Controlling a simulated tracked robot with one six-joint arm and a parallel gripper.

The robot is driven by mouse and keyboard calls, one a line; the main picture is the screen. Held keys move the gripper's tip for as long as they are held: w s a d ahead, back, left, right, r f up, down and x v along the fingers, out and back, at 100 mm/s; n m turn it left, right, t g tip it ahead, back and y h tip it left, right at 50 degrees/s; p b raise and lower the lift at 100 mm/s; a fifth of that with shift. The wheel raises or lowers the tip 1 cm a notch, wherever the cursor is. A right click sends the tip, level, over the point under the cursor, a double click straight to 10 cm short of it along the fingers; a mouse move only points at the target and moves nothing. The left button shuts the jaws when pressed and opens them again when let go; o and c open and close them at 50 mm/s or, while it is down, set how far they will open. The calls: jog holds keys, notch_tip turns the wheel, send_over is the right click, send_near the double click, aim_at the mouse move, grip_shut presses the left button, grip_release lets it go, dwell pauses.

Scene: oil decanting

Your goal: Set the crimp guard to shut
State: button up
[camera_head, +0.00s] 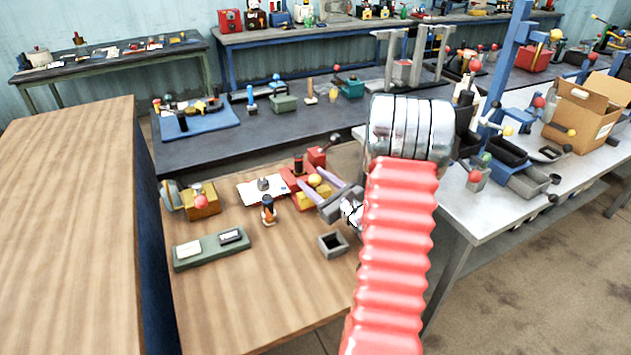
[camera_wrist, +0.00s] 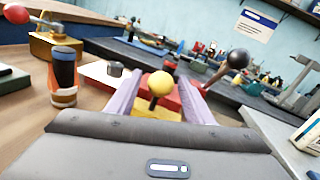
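My gripper (camera_head: 311,177) is open, its two pale purple fingers pointing at a red and yellow bench fixture. In the wrist view a yellow ball knob (camera_wrist: 161,84) on a short dark stem shows between the fingers (camera_wrist: 159,79). I cannot tell whether they touch it. The knob rises from a yellow block (camera_head: 313,198) in front of a red body (camera_head: 297,178). A lever with a black ball (camera_wrist: 237,58) stands at the right of the red body. No label shows which part is the crimp guard, and its setting cannot be told.
An orange-and-dark bottle (camera_head: 268,210) stands left of the fixture. A white plate (camera_head: 262,188) lies behind it. A yellow block with a red knob (camera_head: 200,204), a green tray (camera_head: 211,251) and a dark open box (camera_head: 333,244) share the wooden table. Its front is bare.

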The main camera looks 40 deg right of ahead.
grip_shut()
dwell(0.4)
jog(key=shift+w+d, duration=0.2)
jog(key=shift+w, duration=0.5)
jog(key=shift+w+d, duration=0.25)
jog(key=shift+w, duration=0.45)
jog(key=shift+w+d, duration=0.2)
jog(key=shift+w, duration=0.5)
grip_release()
